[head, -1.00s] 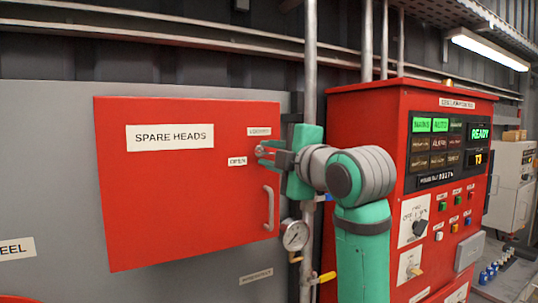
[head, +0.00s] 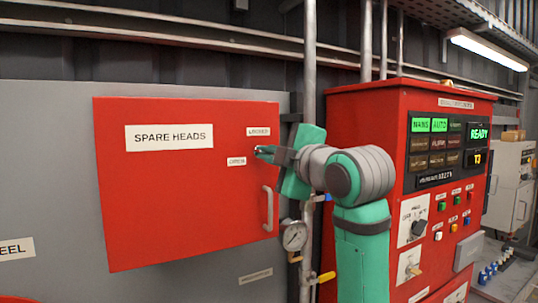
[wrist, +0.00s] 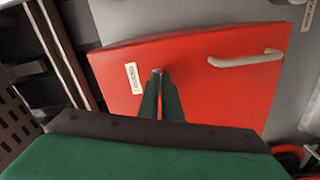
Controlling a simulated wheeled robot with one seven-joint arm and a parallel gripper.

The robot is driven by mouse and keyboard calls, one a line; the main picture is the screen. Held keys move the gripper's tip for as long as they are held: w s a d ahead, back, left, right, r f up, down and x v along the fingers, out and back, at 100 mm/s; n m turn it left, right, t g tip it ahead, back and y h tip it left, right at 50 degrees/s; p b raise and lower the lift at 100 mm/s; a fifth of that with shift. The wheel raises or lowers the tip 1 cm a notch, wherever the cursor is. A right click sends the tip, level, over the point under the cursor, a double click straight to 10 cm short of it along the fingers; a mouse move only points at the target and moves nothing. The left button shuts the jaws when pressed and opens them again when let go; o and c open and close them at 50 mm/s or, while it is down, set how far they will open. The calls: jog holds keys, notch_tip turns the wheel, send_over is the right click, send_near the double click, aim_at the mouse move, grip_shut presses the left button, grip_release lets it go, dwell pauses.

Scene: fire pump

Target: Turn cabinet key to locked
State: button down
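The red cabinet (head: 180,205) is marked "SPARE HEADS", with an upper label "LOCKED" (head: 258,132) and a lower-left label "OPEN" (head: 236,161). My gripper (head: 262,150) is at the cabinet's right side between these labels, tilted in the head view. In the wrist view my gripper's (wrist: 160,86) two green fingers are close together, with a small metallic piece of the key (wrist: 156,72) at their tips. They appear shut on it. Most of the key and its lock are hidden by the fingers, so its exact angle cannot be told.
The cabinet's grey handle (head: 268,208) is below my gripper and shows in the wrist view (wrist: 245,58). A pressure gauge (head: 294,236) and vertical pipe (head: 310,60) stand close right. The red control panel (head: 350,110) is farther right, behind my arm.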

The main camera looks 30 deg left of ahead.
jog(key=m, duration=1)
jog(key=shift+s+a+m, duration=0.1)
jog(key=shift+a+m, duration=0.05)
jog(key=shift+m, duration=1.95)
jog(key=c, duration=2)
grip_release()
jog(key=v, duration=1.1)
